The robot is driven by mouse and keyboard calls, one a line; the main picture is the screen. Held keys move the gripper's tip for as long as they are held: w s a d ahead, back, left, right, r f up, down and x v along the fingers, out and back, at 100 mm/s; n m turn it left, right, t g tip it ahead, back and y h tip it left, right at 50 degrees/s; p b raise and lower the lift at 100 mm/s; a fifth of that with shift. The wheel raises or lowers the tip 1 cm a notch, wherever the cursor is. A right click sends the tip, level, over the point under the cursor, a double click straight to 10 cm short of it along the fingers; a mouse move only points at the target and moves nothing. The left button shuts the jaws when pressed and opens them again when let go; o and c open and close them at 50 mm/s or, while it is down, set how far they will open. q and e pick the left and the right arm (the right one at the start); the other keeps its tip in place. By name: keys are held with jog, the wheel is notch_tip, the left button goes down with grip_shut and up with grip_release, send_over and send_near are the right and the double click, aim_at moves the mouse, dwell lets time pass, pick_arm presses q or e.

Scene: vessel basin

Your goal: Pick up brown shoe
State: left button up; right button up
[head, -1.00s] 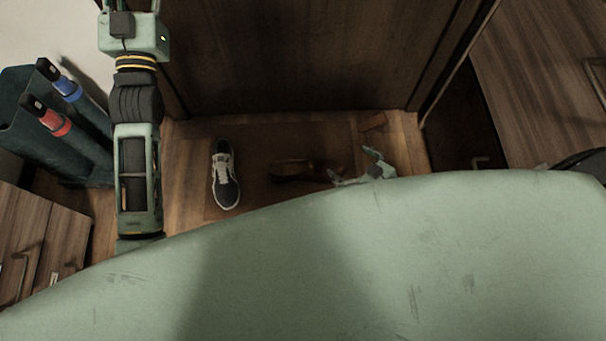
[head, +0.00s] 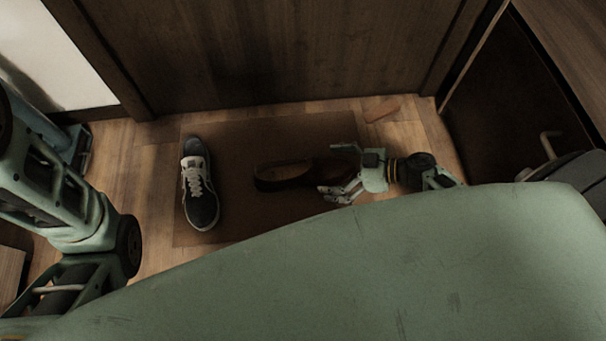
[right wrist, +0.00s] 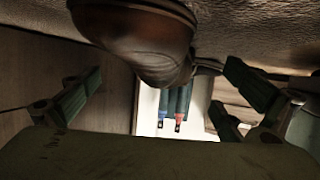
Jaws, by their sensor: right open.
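The brown shoe (head: 283,175) lies on a brown mat (head: 235,135), its right end dim and partly hidden by my gripper in the head view. My right gripper (head: 336,170) is open at that right end, with one finger on the far side and one on the near side. In the right wrist view, the rounded brown end of the shoe (right wrist: 145,40) hangs from the top of the picture between the two spread fingers (right wrist: 163,75). I cannot tell whether the fingers touch it. My left arm shows at the left edge; its gripper is out of view.
A dark shoe with white laces (head: 200,185) lies left of the brown shoe on the mat. A small brown wedge-like piece (head: 381,110) lies on the floor near the door (head: 280,50). A dark cabinet with a handle (head: 548,145) stands at the right.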

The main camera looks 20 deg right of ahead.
aim_at(319, 169)
jog(key=b+x, duration=0.4)
jog(key=x, duration=0.1)
jog(key=shift+w+f, duration=0.1)
jog(key=shift+w, duration=0.05)
jog(key=shift+w+a+b, duration=0.25)
jog(key=shift+a+b, duration=0.05)
jog(key=shift+c, duration=0.5)
jog(key=shift+w, duration=0.1)
jog(key=c, duration=1.6)
